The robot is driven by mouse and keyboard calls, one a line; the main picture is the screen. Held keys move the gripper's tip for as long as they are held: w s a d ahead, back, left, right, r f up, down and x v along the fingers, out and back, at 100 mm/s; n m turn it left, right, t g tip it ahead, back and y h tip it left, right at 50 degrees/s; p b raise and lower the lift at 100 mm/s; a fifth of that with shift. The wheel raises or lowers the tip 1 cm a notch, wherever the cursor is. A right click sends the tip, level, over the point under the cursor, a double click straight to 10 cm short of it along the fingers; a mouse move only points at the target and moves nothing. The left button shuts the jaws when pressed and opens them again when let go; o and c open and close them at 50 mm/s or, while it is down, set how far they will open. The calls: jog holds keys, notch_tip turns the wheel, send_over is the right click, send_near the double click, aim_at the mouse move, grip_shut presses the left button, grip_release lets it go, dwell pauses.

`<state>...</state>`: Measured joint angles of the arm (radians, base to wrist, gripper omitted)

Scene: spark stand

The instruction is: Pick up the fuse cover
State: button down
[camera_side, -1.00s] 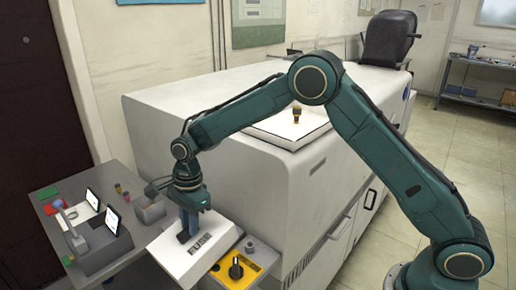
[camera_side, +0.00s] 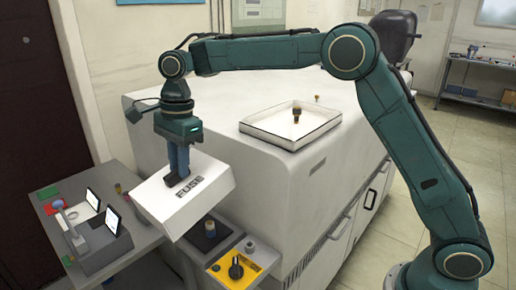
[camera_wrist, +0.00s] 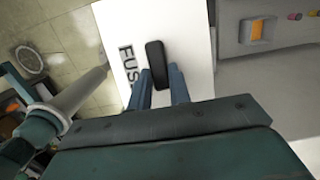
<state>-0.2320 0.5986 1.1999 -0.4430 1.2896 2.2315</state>
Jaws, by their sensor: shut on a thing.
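The fuse cover (camera_side: 207,191) is a white box-like lid with dark FUSE lettering and a black handle on top. My gripper (camera_side: 178,176) is shut on its handle and holds the cover up in the air, slightly tilted, above the stand. In the wrist view the white cover (camera_wrist: 124,28) and its black handle (camera_wrist: 156,62) show between the two blue fingers of my gripper (camera_wrist: 160,80). Below the cover, a dark square recess (camera_side: 208,236) with a small cylindrical part (camera_side: 210,227) standing in it is uncovered.
A yellow panel with a black knob (camera_side: 236,268) sits in front of the recess. A grey table (camera_side: 75,180) with small devices lies to the left. A white tray (camera_side: 262,129) with a small part stands on the large white cabinet (camera_side: 300,180) behind.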

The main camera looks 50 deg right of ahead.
jog(key=shift+r, duration=0.45)
dwell(0.4)
jog(key=shift+s+a+r+n, duration=0.15)
jog(key=shift+s+a+n, duration=0.2)
jog(key=shift+n, duration=0.25)
jog(key=s+a+r+n+h, duration=0.1)
jog(key=s+a+r+n, duration=0.1)
jog(key=s+a+n, duration=0.3)
jog(key=s+a+r+n+g+h, duration=0.1)
jog(key=s+a+r+n, duration=0.2)
jog(key=s+n, duration=0.8)
jog(key=shift+s+a+n, duration=0.4)
jog(key=shift+a+n, duration=1)
jog(key=shift+n, duration=3)
jog(key=shift+w+f, duration=0.2)
